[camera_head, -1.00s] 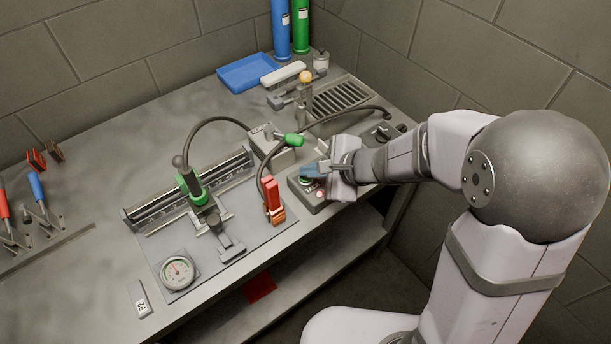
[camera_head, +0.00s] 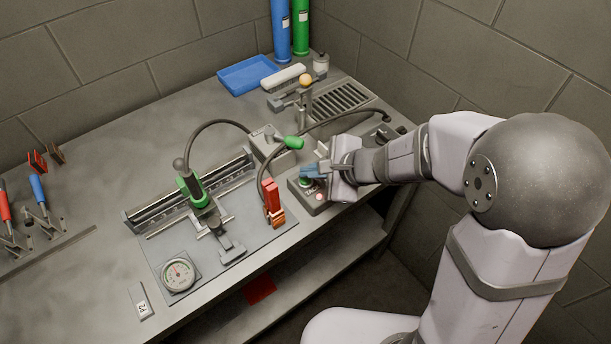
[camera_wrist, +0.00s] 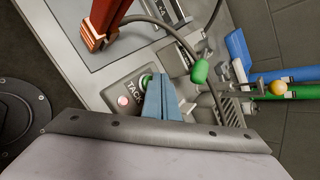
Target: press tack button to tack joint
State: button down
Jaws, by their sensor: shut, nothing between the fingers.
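The tack button box (camera_head: 309,196) is a dark box on the bench near its front edge. In the wrist view its panel (camera_wrist: 122,93) reads TACK, with a green button (camera_wrist: 146,80) and a pinkish round light (camera_wrist: 124,101). My gripper (camera_head: 305,174) is over the box with its blue fingers shut and empty. In the wrist view the fingertips (camera_wrist: 158,77) are right beside the green button and hide part of it; I cannot tell whether they touch it.
A dial gauge (camera_head: 179,274) lies front left. A blue tray (camera_head: 247,75) and cylinders (camera_head: 281,30) are at the back.

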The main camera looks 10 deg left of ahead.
aim_at(310, 182)
jog(key=shift+r, duration=0.35)
jog(key=shift+r+p, duration=2.15)
jog(key=shift+r, duration=0.35)
